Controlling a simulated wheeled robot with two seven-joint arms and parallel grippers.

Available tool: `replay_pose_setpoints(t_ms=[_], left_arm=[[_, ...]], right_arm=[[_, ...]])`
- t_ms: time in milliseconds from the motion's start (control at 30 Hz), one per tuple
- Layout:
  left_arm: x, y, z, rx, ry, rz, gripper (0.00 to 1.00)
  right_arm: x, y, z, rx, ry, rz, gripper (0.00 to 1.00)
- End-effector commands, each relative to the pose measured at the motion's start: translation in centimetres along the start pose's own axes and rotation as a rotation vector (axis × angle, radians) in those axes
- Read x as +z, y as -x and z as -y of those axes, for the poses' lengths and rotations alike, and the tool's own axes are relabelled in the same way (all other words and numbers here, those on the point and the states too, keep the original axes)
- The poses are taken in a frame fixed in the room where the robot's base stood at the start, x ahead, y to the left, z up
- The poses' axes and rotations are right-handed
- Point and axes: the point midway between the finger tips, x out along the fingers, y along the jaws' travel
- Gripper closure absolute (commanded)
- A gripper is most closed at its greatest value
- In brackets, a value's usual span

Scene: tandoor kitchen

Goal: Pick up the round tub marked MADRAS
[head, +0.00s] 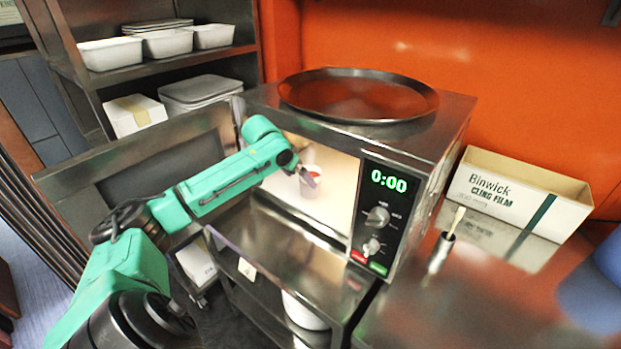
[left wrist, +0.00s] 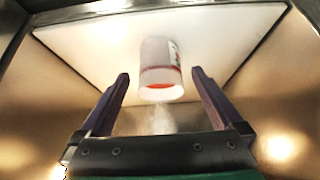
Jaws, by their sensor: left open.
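A small round white tub with a red band (left wrist: 160,52) stands inside the open microwave (head: 400,150). It also shows in the head view (head: 316,170), partly behind my gripper. Dark lettering shows at the side of the tub in the left wrist view, but I cannot read it. My left gripper (head: 307,178) reaches into the microwave's mouth. In the left wrist view its two fingers (left wrist: 159,76) are spread apart, with the tub seen between and just beyond the tips; neither finger visibly touches it. My right gripper is not in view.
The microwave door (head: 150,165) hangs open at the left, beside my left arm. A round metal tray (head: 358,95) lies on top of the microwave. The cling film box (head: 515,195) and a small pot with a brush (head: 441,250) are on the right counter.

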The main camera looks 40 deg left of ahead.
Motion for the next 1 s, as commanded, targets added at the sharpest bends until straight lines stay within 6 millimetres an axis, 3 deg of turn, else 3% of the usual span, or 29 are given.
replay_pose_setpoints(t_ms=[100, 300, 433, 667, 900, 933, 967, 1000], left_arm=[[-0.1, -1.7, 0.0, 0.001, 0.003, -0.001, 0.00], [-0.9, -4.6, -0.3, 0.003, 0.003, -0.001, 0.00], [-0.7, -6.9, -0.2, 0.000, 0.002, -0.001, 0.00], [-0.5, -7.4, -0.2, -0.002, -0.001, -0.001, 0.00], [-0.6, -7.3, -0.2, -0.001, 0.000, -0.001, 0.90], [-0.6, -7.3, -0.1, -0.002, 0.000, -0.003, 0.90], [-0.7, -7.3, -0.1, -0.002, 0.000, -0.003, 1.00], [-0.7, -7.3, -0.1, -0.002, 0.000, -0.003, 1.00]], right_arm=[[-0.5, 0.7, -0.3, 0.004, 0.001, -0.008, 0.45], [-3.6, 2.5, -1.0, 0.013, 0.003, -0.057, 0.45], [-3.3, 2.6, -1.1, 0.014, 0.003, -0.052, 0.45], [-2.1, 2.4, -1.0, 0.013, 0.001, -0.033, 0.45], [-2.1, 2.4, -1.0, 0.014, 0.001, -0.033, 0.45], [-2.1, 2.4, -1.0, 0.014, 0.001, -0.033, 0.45], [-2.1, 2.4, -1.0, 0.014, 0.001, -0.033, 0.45], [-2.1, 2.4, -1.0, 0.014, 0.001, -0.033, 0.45]])
